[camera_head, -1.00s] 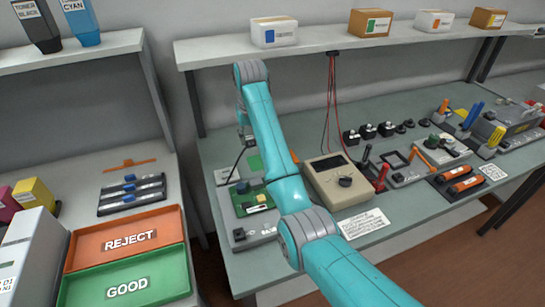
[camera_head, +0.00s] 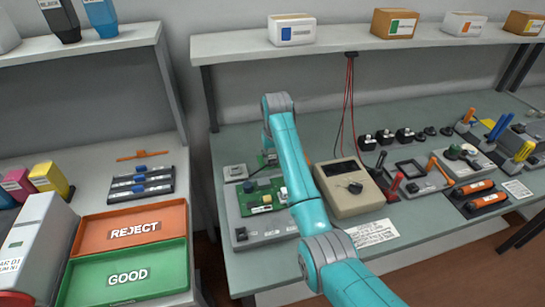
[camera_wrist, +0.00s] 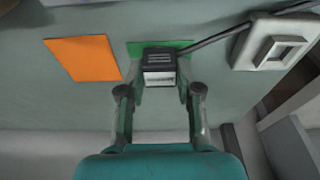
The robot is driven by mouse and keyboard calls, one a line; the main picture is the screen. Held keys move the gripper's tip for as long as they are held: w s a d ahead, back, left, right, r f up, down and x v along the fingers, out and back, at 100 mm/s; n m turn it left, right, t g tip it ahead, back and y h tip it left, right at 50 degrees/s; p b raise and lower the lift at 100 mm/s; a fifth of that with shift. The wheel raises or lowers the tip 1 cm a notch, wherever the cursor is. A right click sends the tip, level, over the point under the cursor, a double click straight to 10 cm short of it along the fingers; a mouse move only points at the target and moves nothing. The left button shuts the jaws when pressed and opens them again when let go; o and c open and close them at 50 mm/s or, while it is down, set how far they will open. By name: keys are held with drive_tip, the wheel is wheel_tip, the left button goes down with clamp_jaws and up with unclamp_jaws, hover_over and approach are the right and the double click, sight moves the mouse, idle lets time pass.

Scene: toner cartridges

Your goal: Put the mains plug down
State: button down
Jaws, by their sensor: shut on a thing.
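The mains plug (camera_wrist: 160,65) is a small dark block with a pale label-like face in the wrist view. It sits between the two fingers of my gripper (camera_wrist: 160,88), which is shut on it. A dark cord runs from the plug to the upper right. A green patch (camera_wrist: 185,47) lies on the bench right behind the plug. I cannot tell whether the plug touches the bench. In the head view my arm hides most of the gripper and the plug.
An orange patch (camera_wrist: 82,58) lies left of the plug, and a grey socket-like box (camera_wrist: 274,45) stands to the right. In the head view a green circuit board (camera_head: 262,196) and a beige meter (camera_head: 348,187) stand close to my arm. A shelf (camera_head: 345,42) runs above the bench.

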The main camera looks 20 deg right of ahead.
drive_tip(key=shift+f, duration=0.35)
drive_tip(key=c, duration=0.8)
unclamp_jaws()
drive_tip(key=shift+r, duration=0.1)
